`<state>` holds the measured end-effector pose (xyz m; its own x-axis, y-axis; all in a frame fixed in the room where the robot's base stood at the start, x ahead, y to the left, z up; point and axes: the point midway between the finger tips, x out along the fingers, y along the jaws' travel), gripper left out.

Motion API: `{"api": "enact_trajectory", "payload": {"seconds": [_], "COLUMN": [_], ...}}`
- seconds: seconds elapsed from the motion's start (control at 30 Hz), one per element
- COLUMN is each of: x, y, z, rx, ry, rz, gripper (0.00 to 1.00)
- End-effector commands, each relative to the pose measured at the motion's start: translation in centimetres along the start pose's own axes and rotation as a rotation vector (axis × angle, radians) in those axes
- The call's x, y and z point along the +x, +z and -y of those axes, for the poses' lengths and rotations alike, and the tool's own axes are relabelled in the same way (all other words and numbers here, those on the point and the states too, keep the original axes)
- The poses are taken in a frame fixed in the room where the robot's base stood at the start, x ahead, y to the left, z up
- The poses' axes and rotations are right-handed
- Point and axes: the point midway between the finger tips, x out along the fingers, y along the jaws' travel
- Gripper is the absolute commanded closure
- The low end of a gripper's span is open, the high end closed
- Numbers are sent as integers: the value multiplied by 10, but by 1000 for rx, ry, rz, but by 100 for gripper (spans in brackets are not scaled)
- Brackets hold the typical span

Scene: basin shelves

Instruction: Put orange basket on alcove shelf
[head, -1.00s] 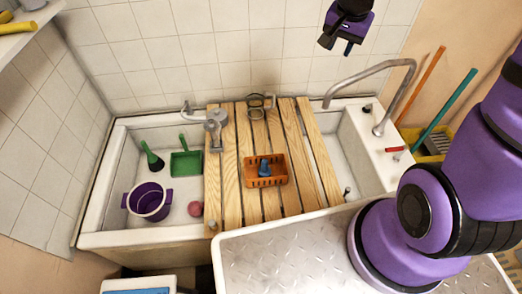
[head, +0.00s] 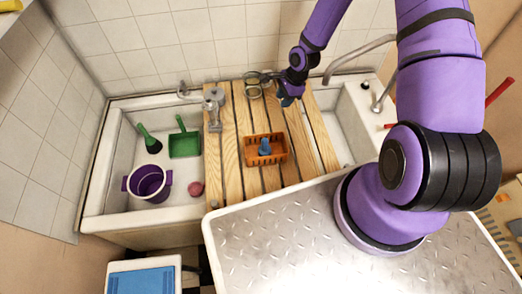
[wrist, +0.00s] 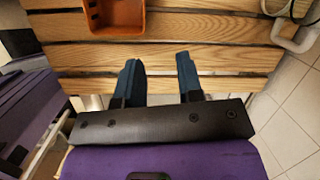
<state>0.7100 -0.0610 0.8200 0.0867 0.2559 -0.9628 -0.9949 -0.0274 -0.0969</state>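The orange basket (head: 265,150) sits upright on the wooden slatted board (head: 232,172) across the sink, with a blue object (head: 265,147) inside. In the wrist view part of the basket (wrist: 128,18) shows at the top edge, cut off by the frame. My gripper (head: 287,97) is above the back right part of the board, behind and a little right of the basket. In the wrist view my gripper (wrist: 157,62) has its two blue fingers apart with only slats between them; it does not touch the basket. A white ledge at the upper left may be the alcove shelf; I cannot tell.
The left basin holds a purple bucket (head: 149,183), a green dustpan (head: 184,144), a dark green brush (head: 150,140) and a pink ball (head: 196,188). A metal-topped surface (head: 290,235) lies in front; a blue-topped stool (head: 142,280) stands lower left.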

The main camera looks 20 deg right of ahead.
Motion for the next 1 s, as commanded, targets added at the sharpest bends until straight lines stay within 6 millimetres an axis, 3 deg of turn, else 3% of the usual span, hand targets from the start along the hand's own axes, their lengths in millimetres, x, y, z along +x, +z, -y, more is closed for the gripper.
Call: {"api": "enact_trajectory", "payload": {"seconds": [0.03, 0.2, 0.47, 0.8, 1.0], "x": [19, 58, 82, 127, 138], "y": [0, 5, 10, 15, 16], "z": [-7, -20, -26, -27, -27], "rx": [47, 175, 244, 242, 243], "ry": [9, 17, 21, 22, 21], "rz": [27, 92, 126, 125, 125], "gripper": [66, 66, 66, 66, 66]}}
